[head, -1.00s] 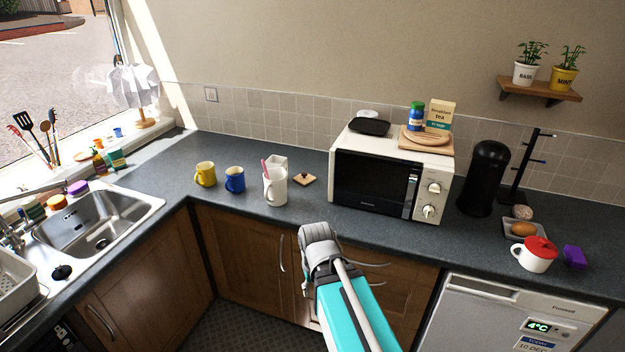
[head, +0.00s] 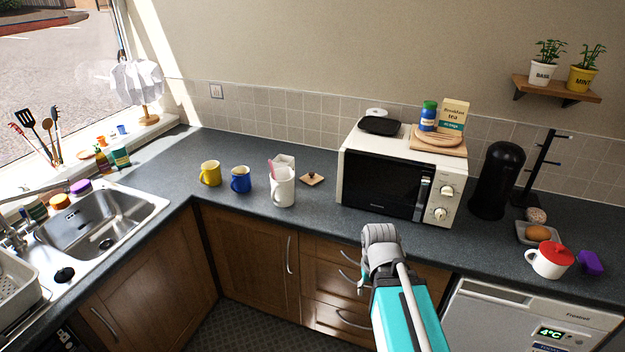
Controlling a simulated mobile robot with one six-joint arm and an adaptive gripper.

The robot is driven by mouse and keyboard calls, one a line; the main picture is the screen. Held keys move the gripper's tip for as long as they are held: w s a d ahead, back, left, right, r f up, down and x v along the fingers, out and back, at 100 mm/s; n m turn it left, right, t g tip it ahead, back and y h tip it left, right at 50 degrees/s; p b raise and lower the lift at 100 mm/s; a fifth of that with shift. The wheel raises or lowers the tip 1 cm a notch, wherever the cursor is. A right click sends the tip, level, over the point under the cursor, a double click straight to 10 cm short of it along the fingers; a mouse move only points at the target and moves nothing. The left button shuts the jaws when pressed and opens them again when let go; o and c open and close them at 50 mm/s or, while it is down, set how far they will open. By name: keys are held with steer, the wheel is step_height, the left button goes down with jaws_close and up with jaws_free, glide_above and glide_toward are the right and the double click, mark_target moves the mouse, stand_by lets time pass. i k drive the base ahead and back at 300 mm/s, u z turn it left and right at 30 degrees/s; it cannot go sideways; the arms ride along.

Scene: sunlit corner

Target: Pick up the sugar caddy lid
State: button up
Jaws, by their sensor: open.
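The sugar caddy lid, a small square wooden lid with a dark knob (head: 312,179), lies flat on the dark worktop. It is between the white mug and the microwave. A white square caddy (head: 285,161) stands left of it, partly hidden behind a white mug (head: 284,190); a pink handle sticks up there. My arm reaches in from the bottom. Only a small part of my gripper (head: 362,284) shows beside the grey wrist, in front of the drawers. Its fingers are mostly hidden behind my arm. It is open, apart from the lid, and lower and right of it in the picture.
A white microwave (head: 399,180) stands right of the lid. A blue mug (head: 240,180) and a yellow mug (head: 210,174) stand to the left, before the sink (head: 100,222).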

mark_target(311, 178)
steer(key=z, duration=0.1)
steer(key=i, duration=1)
steer(key=u, duration=0.05)
